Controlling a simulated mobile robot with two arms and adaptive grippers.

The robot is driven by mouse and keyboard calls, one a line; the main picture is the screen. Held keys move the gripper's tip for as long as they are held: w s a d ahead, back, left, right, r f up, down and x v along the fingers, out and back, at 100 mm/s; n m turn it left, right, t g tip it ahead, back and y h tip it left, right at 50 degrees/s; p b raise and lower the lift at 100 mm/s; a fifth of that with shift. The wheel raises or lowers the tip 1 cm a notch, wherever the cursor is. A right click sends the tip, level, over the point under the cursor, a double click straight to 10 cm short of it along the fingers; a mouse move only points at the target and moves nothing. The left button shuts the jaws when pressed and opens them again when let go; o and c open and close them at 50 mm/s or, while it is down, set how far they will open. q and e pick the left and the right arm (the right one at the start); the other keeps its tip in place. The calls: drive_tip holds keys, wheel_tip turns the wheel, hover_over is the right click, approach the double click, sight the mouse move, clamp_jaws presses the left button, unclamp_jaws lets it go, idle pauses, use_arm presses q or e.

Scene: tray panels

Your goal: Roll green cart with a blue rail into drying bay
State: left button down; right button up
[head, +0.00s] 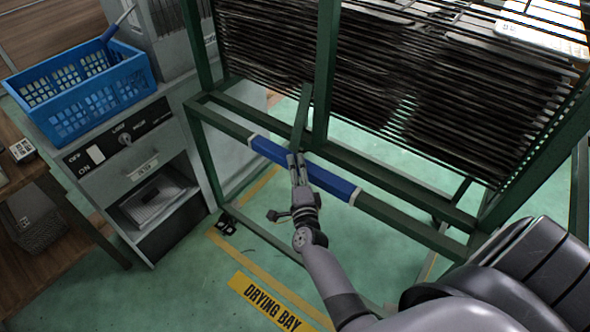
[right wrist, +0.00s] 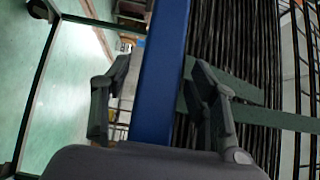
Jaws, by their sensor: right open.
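The green cart (head: 325,75) is a tall metal frame with many dark stacked panels (head: 370,70). Its blue rail (head: 325,182) runs along a lower green bar, between white end bands. My right gripper (head: 296,160) is at the rail, left of its middle. In the right wrist view the blue rail (right wrist: 165,75) passes between the two spread fingers of the right gripper (right wrist: 160,80), with a gap on each side. The floor label reading DRYING BAY (head: 268,302) lies in front of the cart, beside yellow lines (head: 270,275). My left gripper is out of view.
A grey cabinet (head: 135,165) with a control panel stands close to the cart's left side. A blue basket (head: 85,95) sits on it. A wooden bench is at the far left. The green floor (head: 190,290) in front of the cabinet is clear.

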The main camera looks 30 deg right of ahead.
drive_tip(key=v, duration=0.7)
drive_tip(key=shift+s, duration=0.2)
drive_tip(key=shift+a, duration=0.1)
drive_tip(key=s+a+f+n+g+y, duration=0.25)
drive_tip(key=a+f+n, duration=0.2)
drive_tip(key=f, duration=0.45)
drive_tip(key=s+a+f+n+g+y, duration=0.1)
drive_tip(key=s+a+f+n+y, duration=0.25)
drive_tip(key=f+n, duration=0.45)
drive_tip(key=s+a+f+n+g+y, duration=0.25)
drive_tip(key=s+f+n+g, duration=0.25)
drive_tip(key=s+f, duration=0.9)
drive_tip(key=s+d+f+n+g, duration=0.1)
drive_tip(key=s+f+n+g, duration=0.1)
drive_tip(key=s+f, duration=0.2)
drive_tip(key=s+d+f+n+g+h, duration=0.1)
drive_tip(key=s+d+f+n+g, duration=0.1)
drive_tip(key=s, duration=0.8)
drive_tip(key=s+d+f+n+g, duration=0.2)
drive_tip(key=s+f+n+g, duration=0.1)
drive_tip(key=s+f, duration=0.3)
drive_tip(key=shift+s+n, duration=0.35)
drive_tip(key=shift+s, duration=0.65)
